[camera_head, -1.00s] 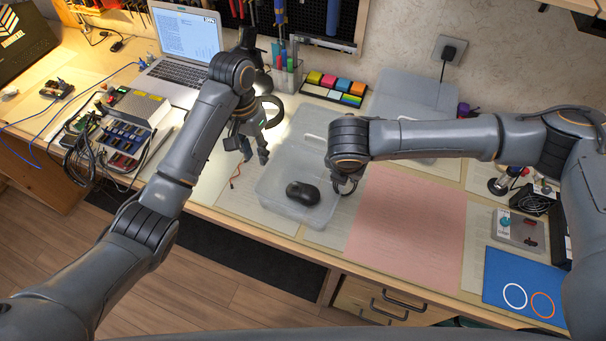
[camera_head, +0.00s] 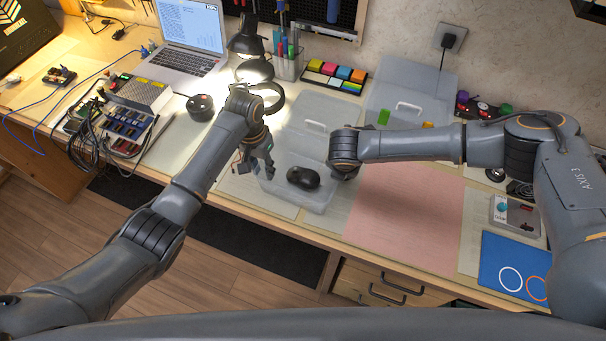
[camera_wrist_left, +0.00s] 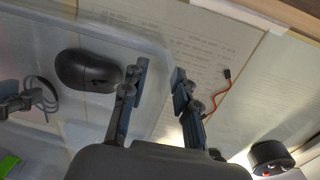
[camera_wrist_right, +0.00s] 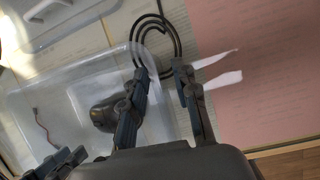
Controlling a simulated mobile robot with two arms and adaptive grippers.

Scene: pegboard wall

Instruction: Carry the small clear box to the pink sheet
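The small clear box (camera_head: 300,201) stands on the bench with a black mouse (camera_head: 302,178) in it. The pink sheet (camera_head: 405,212) lies flat to its right, bare in the head view. My left gripper (camera_head: 257,168) is at the box's left side. In the left wrist view its fingers (camera_wrist_left: 158,92) are apart, one on either side of the box's edge. My right gripper (camera_head: 345,174) is at the box's right side, its tips partly hidden. In the right wrist view its fingers (camera_wrist_right: 160,84) are apart around the right wall. I cannot tell whether any finger touches the box.
A lamp (camera_head: 250,45) stands behind my left gripper. A blue sheet (camera_head: 515,268) lies right of the pink sheet.

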